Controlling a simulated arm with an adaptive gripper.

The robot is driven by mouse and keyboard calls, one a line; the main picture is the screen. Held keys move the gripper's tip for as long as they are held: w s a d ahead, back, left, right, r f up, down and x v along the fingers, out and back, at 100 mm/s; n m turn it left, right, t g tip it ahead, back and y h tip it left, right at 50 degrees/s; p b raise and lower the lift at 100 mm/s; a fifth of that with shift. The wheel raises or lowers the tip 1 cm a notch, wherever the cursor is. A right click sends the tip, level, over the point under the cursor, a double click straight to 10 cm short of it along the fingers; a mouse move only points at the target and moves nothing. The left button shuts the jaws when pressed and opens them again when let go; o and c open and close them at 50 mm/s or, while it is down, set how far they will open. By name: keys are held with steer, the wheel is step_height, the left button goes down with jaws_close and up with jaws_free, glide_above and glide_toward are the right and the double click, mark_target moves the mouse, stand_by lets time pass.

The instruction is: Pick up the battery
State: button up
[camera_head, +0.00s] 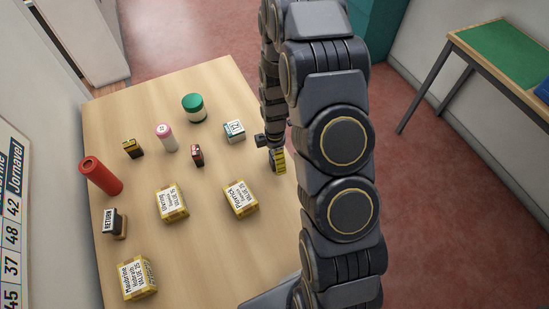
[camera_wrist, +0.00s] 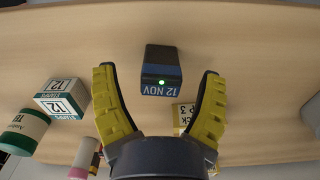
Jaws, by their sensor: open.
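My gripper (camera_wrist: 158,72) is open, with its two yellow-padded fingers spread wide in the wrist view. A dark block (camera_wrist: 163,62) with a blue band reading "12 NOV" and a small green light shows between and beyond the fingertips, not held. My arm hides it in the head view, where one finger shows at my gripper (camera_head: 277,160). Two other small things could be a battery: a black-and-gold block (camera_head: 132,148) at the left of the table and a small black-and-red block (camera_head: 197,155) near the middle. Which one is the battery I cannot tell for certain.
The table (camera_head: 220,240) also bears a white stamps box (camera_head: 234,131), a green-lidded jar (camera_head: 193,108), a pink-topped cylinder (camera_head: 166,138), a red cylinder (camera_head: 101,176), a RETURN stamp (camera_head: 114,223) and yellow parcels (camera_head: 240,199). In the wrist view, one parcel (camera_wrist: 184,113) lies partly behind the right finger.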

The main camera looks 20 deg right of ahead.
step_height(320, 180, down, 4)
steer(key=shift+r, duration=0.25)
steer(key=c, duration=1.2)
steer(key=shift+r, duration=0.1)
